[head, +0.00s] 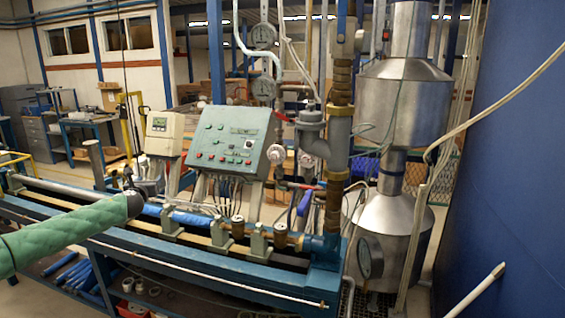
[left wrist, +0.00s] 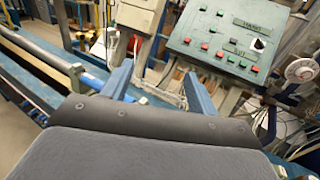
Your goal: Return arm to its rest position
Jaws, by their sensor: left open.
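My left arm, in a green sleeve, comes in from the left in the head view and ends in front of the bench. My left gripper (left wrist: 158,88) shows in the left wrist view with its two blue-grey fingers apart and nothing between them. It points toward the bench, below the control panel (head: 233,140). In the head view the gripper is mostly hidden behind the arm's dark end. The panel, with red and green buttons, also shows in the left wrist view (left wrist: 228,45). No contact between the fingers and the bench can be made out. My right gripper is not in view.
A blue test bench (head: 290,278) with pipe fittings runs across the middle. A beige meter box (head: 163,133) stands left of the panel.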

